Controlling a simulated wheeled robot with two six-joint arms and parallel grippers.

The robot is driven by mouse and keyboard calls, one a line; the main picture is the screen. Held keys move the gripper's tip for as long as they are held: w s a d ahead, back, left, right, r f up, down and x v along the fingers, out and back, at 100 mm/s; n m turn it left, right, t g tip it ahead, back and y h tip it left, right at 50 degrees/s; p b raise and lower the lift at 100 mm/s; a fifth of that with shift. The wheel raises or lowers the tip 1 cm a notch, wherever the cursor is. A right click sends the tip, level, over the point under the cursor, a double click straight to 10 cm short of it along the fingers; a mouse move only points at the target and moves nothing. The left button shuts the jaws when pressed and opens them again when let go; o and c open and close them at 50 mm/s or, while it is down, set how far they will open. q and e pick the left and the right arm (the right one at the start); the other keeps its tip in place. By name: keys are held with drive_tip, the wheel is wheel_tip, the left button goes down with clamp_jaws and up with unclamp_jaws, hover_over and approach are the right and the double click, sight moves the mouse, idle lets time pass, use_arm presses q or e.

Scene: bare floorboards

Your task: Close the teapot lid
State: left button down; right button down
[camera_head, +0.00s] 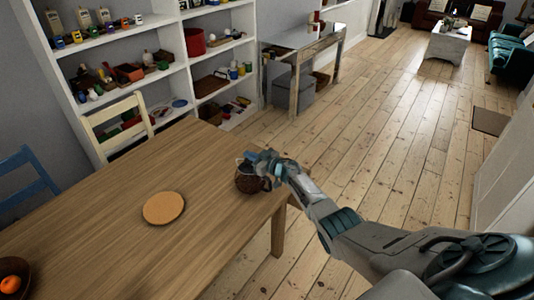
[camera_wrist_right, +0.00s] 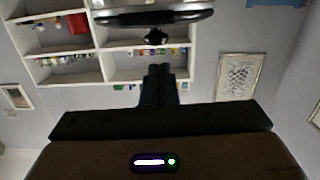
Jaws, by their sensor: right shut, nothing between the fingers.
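A small dark brown teapot (camera_head: 248,183) stands near the right edge of the wooden table. My right gripper (camera_head: 256,162) is at its top right side in the head view and covers part of it, so the lid and its angle cannot be made out there. In the right wrist view my right gripper's fingers (camera_wrist_right: 157,75) are together and empty. Beyond the fingertips is a pale rounded shape with a dark rim and a black knob (camera_wrist_right: 155,38); I cannot tell whether it is the lid. My left gripper is not in view.
An orange-brown round mat (camera_head: 164,208) lies on the table (camera_head: 120,235). A bowl with orange fruit (camera_head: 13,275) is at the lower left. Chairs stand behind the table, with shelves (camera_head: 150,50) against the wall. Open floor lies to the right.

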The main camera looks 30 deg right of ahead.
wheel_tip(320, 180, up, 4)
drive_tip(key=p, duration=0.3)
drive_tip(key=shift+s+p, duration=0.1)
drive_tip(key=shift+p, duration=0.2)
drive_tip(key=shift+s+d+r, duration=0.1)
drive_tip(key=shift+s+d, duration=0.05)
drive_tip(key=shift+s, duration=0.2)
drive_tip(key=s+d+r+p, duration=0.1)
drive_tip(key=s+d+r, duration=0.1)
drive_tip(key=s+r, duration=0.3)
drive_tip(key=shift+s+d+r, duration=0.15)
drive_tip(key=shift+s+r, duration=0.25)
drive_tip(key=shift+s, duration=0.35)
